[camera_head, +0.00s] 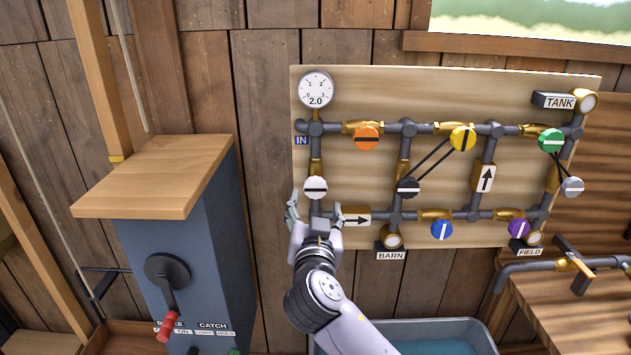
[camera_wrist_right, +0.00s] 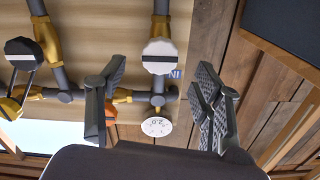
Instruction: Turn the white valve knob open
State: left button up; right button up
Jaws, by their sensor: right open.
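The white valve knob (camera_head: 315,187) sits on the left vertical pipe of the wooden board, below the round gauge. A dark bar lies horizontally across its face, across the pipe. My right gripper (camera_head: 316,207) is open just in front of and below it, fingers pointing up on either side. In the right wrist view the knob (camera_wrist_right: 160,57) shows beyond and between the two spread fingertips (camera_wrist_right: 162,75); I see no contact. My left gripper is not in view.
Orange (camera_head: 366,138), yellow (camera_head: 462,138), black (camera_head: 408,187), green (camera_head: 551,141), blue (camera_head: 442,230), purple (camera_head: 518,228) and grey (camera_head: 571,187) knobs share the board. The gauge (camera_head: 316,89) reads 2.0. A blue-grey cabinet (camera_head: 180,260) with a red-handled lever stands left. A basin (camera_head: 440,335) is below.

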aim_at(315, 192)
jog(key=w+p, duration=0.2)
jog(key=w, duration=0.6)
jog(key=shift+s, duration=0.1)
jog(key=c, duration=1.2)
jog(key=shift+f, duration=0.1)
